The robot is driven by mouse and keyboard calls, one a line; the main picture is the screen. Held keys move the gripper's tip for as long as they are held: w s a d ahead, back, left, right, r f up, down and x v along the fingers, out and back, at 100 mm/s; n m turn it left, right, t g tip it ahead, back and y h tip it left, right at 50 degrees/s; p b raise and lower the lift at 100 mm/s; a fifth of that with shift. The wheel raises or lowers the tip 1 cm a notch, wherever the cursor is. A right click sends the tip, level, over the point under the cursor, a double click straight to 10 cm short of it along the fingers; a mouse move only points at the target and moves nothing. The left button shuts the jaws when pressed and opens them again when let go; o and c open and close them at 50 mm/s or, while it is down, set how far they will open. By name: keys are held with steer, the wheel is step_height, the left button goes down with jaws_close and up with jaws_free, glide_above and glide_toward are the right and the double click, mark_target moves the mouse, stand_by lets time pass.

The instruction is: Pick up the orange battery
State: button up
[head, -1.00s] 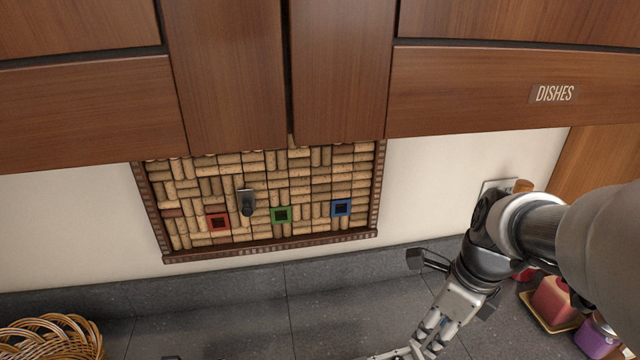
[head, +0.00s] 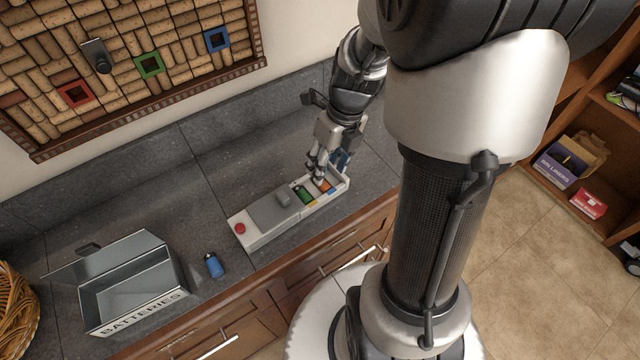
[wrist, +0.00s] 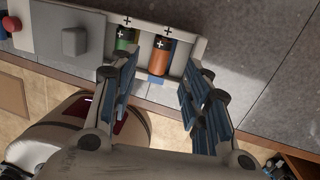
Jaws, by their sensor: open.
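The orange battery (wrist: 159,56) lies in a slot of a white-grey battery holder (head: 246,239), beside a green battery (wrist: 124,42). In the head view the orange battery (head: 323,187) is near the holder's right end, partly covered by my fingers. My gripper (wrist: 161,62) is open, with one blue-padded finger on each side of the orange battery in the wrist view. I cannot tell whether the fingers touch it. In the head view my gripper (head: 322,168) is low, right at the holder.
A blue battery (head: 214,265) stands on the counter left of the holder. An open grey metal box (head: 137,317) labelled BATTERIES and a wicker basket (head: 16,318) are farther left. The wall stands behind, and the counter's front edge is close. The counter behind the holder is clear.

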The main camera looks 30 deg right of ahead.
steer(key=shift+w+a+f+b, duration=0.15)
steer(key=shift+f+b, duration=0.35)
steer(key=shift+f, duration=0.5)
steer(key=shift+s+a+f+b, duration=0.1)
steer(key=shift+a+f+b, duration=0.1)
steer(key=shift+f+b, duration=0.55)
steer(key=shift+w+a+f+b, duration=0.15)
steer(key=shift+f+b, duration=0.15)
steer(key=shift+f, duration=0.9)
steer(key=shift+c, duration=0.3)
steer(key=shift+s, duration=0.2)
jaws_close()
